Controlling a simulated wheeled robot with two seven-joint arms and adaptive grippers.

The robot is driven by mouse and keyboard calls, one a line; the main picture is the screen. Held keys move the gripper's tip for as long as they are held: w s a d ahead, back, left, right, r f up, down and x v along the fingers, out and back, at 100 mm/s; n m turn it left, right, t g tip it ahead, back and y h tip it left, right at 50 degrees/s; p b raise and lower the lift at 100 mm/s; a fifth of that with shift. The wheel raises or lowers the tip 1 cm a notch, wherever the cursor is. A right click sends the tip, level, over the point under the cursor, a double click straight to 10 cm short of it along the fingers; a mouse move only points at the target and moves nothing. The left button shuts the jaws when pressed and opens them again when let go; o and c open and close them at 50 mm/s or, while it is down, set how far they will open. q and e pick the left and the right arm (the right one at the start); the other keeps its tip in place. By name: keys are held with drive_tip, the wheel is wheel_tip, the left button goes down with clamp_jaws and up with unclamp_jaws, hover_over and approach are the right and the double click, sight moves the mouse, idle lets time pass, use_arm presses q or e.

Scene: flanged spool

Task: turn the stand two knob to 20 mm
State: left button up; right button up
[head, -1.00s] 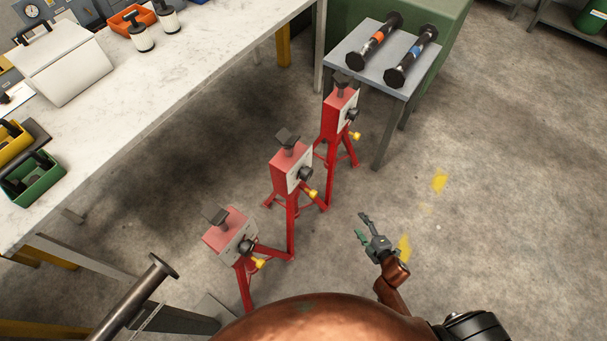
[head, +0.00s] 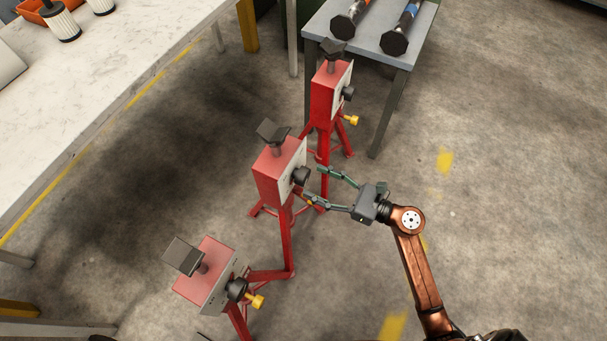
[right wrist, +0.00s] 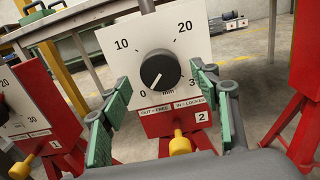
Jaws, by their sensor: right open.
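The stand two knob (head: 301,175) is a black round dial on the white face of the middle red stand (head: 276,178). In the right wrist view the knob (right wrist: 160,72) faces me, with 10, 20 and 30 printed around it and a "2" below. Its white pointer line points to the lower left, away from the 20. My right gripper (head: 313,182) is open, its green-padded fingers just in front of the knob, one to each side. I cannot tell whether they touch it. My left gripper is not in view.
A yellow plunger (right wrist: 180,143) sticks out below the knob, under a label "OUT = FREE, IN = LOCKED". Similar red stands are nearer (head: 207,275) and farther (head: 330,95). A grey table with spools (head: 380,50) is behind. Floor to the right is clear.

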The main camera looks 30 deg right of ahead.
sight(307, 178)
drive_tip(key=b+x, duration=0.1)
drive_tip(key=x, duration=0.2)
drive_tip(key=shift+w+a+f, duration=0.15)
drive_tip(key=shift+w+a, duration=0.05)
drive_tip(key=shift+w, duration=0.05)
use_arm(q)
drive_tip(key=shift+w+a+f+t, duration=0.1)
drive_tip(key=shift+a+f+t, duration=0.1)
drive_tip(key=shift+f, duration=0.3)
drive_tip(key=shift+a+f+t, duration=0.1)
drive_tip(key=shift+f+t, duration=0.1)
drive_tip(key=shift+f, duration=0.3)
use_arm(e)
drive_tip(key=shift+w+a, duration=0.2)
drive_tip(key=shift+w, duration=0.05)
drive_tip(key=shift+c, duration=0.4)
drive_tip(key=c, duration=1.1)
